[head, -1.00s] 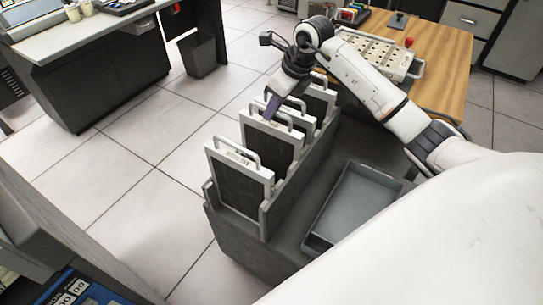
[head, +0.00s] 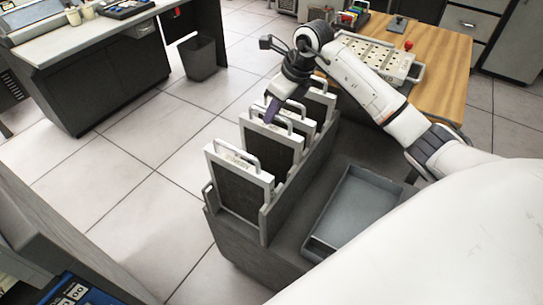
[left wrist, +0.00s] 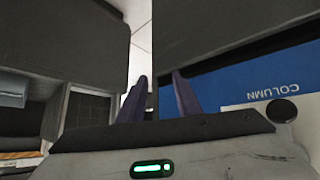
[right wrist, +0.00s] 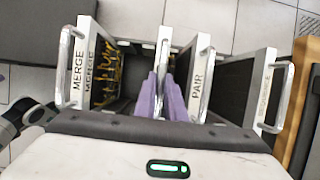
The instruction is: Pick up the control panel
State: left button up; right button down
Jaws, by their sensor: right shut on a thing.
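Several control panels stand upright in a row in a grey rack (head: 275,215); each has a dark face, a pale frame and a metal top handle. The nearest panel (head: 240,185) is at the row's front. My right gripper (head: 270,114) points down at the second panel (head: 272,150) and is shut on its handle; the grip itself is partly hidden. In the right wrist view the purple fingers (right wrist: 163,98) are at the held panel's handle, between panels marked MERGE (right wrist: 85,70) and PAIR (right wrist: 201,85). My left gripper (left wrist: 160,98) is open and empty beside a blue surface (left wrist: 235,90).
A grey empty tray (head: 350,210) lies right of the rack. A wooden table (head: 445,65) with a pale perforated panel (head: 380,58) stands behind. A dark desk (head: 100,75) and bin (head: 198,57) are at the back left. The tiled floor left of the rack is clear.

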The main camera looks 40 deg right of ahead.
jog(key=shift+w+r, duration=0.15)
jog(key=shift+r, duration=0.15)
